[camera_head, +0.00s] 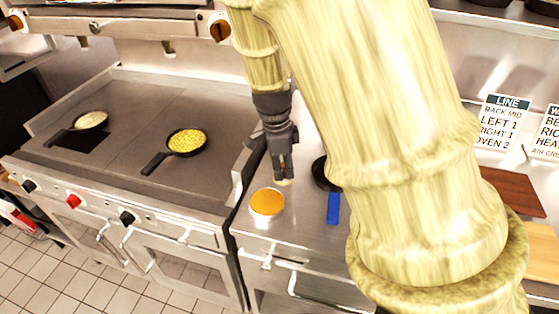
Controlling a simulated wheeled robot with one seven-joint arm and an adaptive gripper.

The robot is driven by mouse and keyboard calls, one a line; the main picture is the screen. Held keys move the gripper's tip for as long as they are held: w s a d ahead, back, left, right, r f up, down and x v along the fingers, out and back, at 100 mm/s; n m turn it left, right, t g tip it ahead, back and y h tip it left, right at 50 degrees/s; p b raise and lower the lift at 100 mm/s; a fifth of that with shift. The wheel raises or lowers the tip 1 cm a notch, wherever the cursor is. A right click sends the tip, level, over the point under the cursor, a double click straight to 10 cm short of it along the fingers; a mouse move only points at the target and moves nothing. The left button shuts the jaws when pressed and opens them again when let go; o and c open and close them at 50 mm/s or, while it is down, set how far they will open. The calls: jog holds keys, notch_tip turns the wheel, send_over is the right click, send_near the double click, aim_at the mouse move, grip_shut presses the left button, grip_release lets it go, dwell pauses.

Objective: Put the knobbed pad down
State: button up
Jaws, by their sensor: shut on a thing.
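My gripper (283,174) hangs down over the steel counter to the right of the griddle, with its fingers shut on a small pale thing (285,183). Only a little of that thing shows below the fingertips; it is likely the knobbed pad, but its shape is too small to make out. I cannot tell whether it touches the counter. A light round container with an orange top or filling (267,203) stands just in front and to the left of the gripper.
A dark pan (321,174) is partly hidden by my arm; a blue strip (333,208) lies by it. The cooktop (130,135) holds a pan of yellow food (187,141) and a pan with pale contents (91,120). Reddish-brown (512,190) and light wooden boards (541,255) lie right.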

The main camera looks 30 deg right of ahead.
jog(key=w, duration=0.1)
jog(key=w+d, duration=0.1)
jog(key=w, duration=0.1)
jog(key=w+d+p, duration=0.1)
jog(key=w, duration=0.1)
jog(key=shift+d+f, duration=0.15)
jog(key=shift+f, duration=0.1)
jog(key=shift+f+p, duration=0.6)
jog(key=shift+f, duration=1.15)
jog(key=shift+f, duration=0.15)
jog(key=o, duration=1)
notch_tip(320, 180, up, 12)
jog(key=a+b, duration=0.1)
jog(key=b, duration=0.1)
jog(key=shift+w+a, duration=0.15)
jog(key=shift+w, duration=0.15)
